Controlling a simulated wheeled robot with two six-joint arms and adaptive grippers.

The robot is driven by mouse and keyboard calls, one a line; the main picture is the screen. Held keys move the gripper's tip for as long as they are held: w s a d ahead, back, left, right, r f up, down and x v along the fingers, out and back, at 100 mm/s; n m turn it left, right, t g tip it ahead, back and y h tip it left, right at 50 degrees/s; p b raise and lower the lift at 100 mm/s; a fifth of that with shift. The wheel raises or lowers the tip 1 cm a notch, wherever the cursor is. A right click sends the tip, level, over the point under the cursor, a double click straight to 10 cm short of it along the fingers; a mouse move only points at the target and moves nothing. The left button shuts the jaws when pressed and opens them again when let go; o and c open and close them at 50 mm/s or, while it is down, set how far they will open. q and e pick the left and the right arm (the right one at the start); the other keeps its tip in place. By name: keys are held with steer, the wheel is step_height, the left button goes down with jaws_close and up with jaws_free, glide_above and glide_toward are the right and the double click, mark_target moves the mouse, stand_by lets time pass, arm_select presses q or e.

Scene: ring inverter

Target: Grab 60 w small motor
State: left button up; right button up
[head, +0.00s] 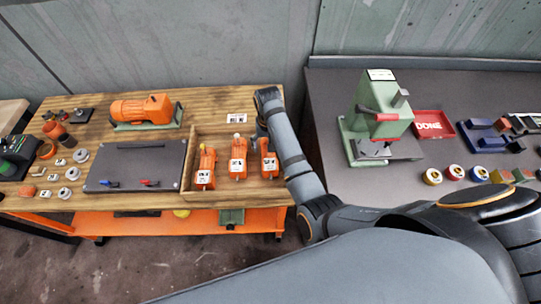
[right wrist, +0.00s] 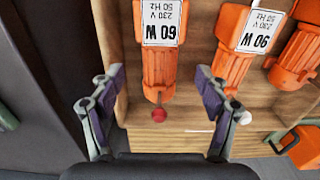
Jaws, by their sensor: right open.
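The 60 W small motor (right wrist: 160,65) is orange with a white label, upside down in the right wrist view, and a red tip on its shaft. In the head view it is the rightmost orange motor (head: 269,163) in the wooden tray (head: 215,190). My right gripper (right wrist: 157,78) is open, with one finger on each side of the motor's lower body and shaft. My left gripper is not in view.
A 90 W motor (right wrist: 246,42) with a white shaft tip lies close beside the 60 W one, and a third motor (head: 205,170) beyond it. A dark board (head: 135,165) is left of the tray. A green press (head: 380,115) and red DONE tray (head: 433,123) stand on the right table.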

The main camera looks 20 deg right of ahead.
mark_target(269, 157)
step_height(269, 157, down, 2)
steer(key=shift+a+f, duration=0.1)
steer(key=shift+f, duration=0.05)
steer(key=shift+w+d+f, duration=0.15)
steer(key=shift+d+f, duration=0.05)
steer(key=shift+f, duration=0.1)
steer(key=shift+d+f, duration=0.15)
steer(key=f, duration=0.2)
steer(key=f+p, duration=0.1)
steer(key=shift+s+a+f, duration=0.2)
steer(key=shift+a+f, duration=0.05)
steer(key=shift+f, duration=0.75)
steer(key=shift+r, duration=0.1)
steer(key=c, duration=0.8)
jaws_close()
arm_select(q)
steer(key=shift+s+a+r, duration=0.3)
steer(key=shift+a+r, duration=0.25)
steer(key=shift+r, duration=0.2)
arm_select(e)
steer(key=shift+w+r, duration=0.1)
steer(key=shift+w, duration=0.1)
